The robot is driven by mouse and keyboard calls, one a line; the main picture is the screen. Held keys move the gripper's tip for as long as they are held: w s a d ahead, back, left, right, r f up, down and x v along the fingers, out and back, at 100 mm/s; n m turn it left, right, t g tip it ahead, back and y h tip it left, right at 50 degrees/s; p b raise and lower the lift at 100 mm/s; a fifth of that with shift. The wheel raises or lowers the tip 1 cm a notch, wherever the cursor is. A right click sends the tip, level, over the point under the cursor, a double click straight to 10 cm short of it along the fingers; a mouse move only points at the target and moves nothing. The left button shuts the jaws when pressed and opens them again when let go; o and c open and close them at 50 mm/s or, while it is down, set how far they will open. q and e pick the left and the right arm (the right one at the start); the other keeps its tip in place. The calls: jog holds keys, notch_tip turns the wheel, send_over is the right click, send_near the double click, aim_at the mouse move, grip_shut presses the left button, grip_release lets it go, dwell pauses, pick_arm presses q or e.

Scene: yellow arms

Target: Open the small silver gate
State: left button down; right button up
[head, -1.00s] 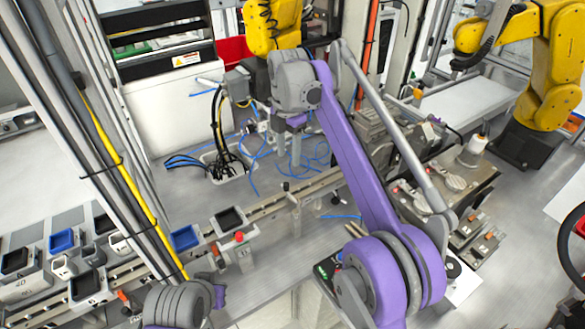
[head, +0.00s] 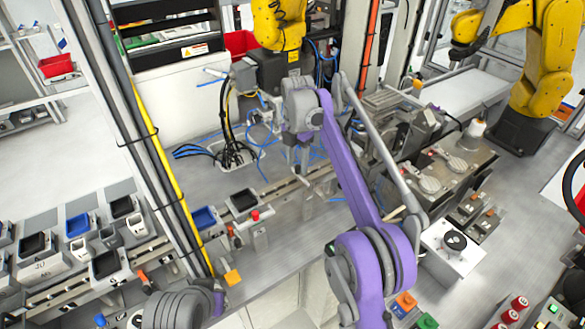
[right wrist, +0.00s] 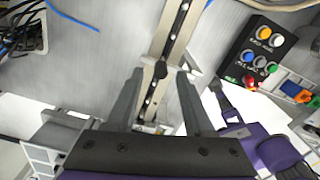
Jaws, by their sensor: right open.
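My right gripper (head: 298,163) reaches down over the long narrow rail in the head view. In the right wrist view its two fingers (right wrist: 160,76) are apart and empty, one on each side of the rail (right wrist: 174,40). A dark round knob (right wrist: 161,69) shows on the rail between the fingertips, with a small silver crosspiece beside it. This may be the small silver gate, but I cannot tell for sure. I cannot tell whether the fingers touch it. My left arm (head: 180,308) shows only at the bottom edge; its gripper is out of view.
Blue cables (head: 265,150) lie behind the rail. A button box (right wrist: 258,52) stands right of the rail in the right wrist view. Trays (head: 243,200) sit along the rail's left part. A dark post (head: 125,130) stands at the left. Yellow robot arms (head: 278,25) stand behind.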

jog(key=shift+w+d+f, duration=0.1)
jog(key=shift+d+f, duration=0.05)
jog(key=shift+f, duration=0.3)
grip_shut()
dwell(1.2)
